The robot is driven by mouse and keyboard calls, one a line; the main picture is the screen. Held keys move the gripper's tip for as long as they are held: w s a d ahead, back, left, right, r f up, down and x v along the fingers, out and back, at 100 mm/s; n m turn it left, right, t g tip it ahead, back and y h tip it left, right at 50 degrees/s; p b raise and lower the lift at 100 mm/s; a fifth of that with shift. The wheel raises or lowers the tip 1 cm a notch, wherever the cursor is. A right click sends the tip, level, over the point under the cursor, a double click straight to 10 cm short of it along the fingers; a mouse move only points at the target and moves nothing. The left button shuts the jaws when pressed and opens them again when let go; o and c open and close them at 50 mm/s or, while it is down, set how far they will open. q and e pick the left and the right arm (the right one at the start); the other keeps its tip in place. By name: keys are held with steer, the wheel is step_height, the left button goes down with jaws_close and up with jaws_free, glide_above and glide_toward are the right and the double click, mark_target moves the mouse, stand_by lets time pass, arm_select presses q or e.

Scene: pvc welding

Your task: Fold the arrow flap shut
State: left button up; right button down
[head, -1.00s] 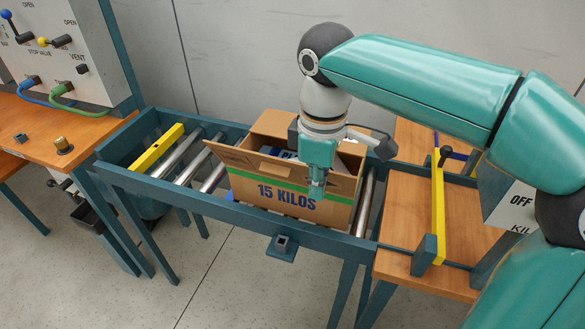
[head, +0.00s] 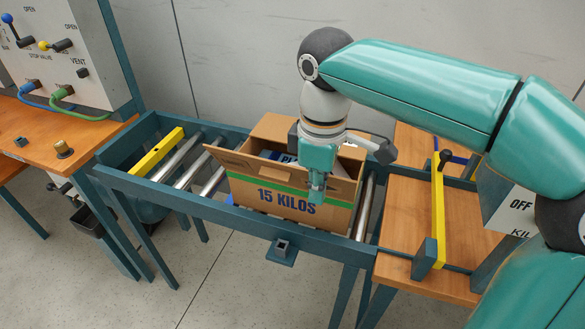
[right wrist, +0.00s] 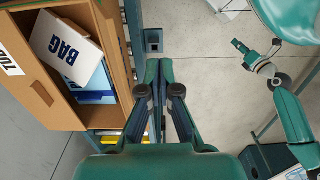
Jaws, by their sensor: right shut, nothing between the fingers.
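The cardboard box (head: 285,203), marked "15 KILOS", sits on the roller conveyor. Its near flap (head: 235,162) stands raised and its left corner sticks out past the box; any arrow on it is too small to read. The far flap (head: 285,128) is also up, and the top is open. My right gripper (head: 317,197) is shut and empty, pointing down at the near side of the flap, right of its middle. Contact cannot be told. In the right wrist view its fingers (right wrist: 160,75) are together beside the box. My left gripper (right wrist: 245,50) appears small there, its jaws unclear.
A white and blue bag (right wrist: 70,50) lies inside the box. Bare rollers (head: 190,165) and a yellow bar (head: 157,152) are left of it. A wooden table with a yellow stop bar (head: 438,215) stands right. A valve panel (head: 60,50) is far left.

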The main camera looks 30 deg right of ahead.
stand_by(0.3)
steer(key=w+d+p, duration=1)
steer(key=d, duration=0.2)
steer(key=shift+w+d+p, duration=0.3)
steer(key=shift+d+p, duration=0.05)
stand_by(1.4)
steer(key=shift+f, duration=0.15)
steer(key=shift+f+b, duration=2.25)
steer(key=shift+f, duration=0.9)
step_height(320, 180, up, 10)
steer(key=p, duration=0.9)
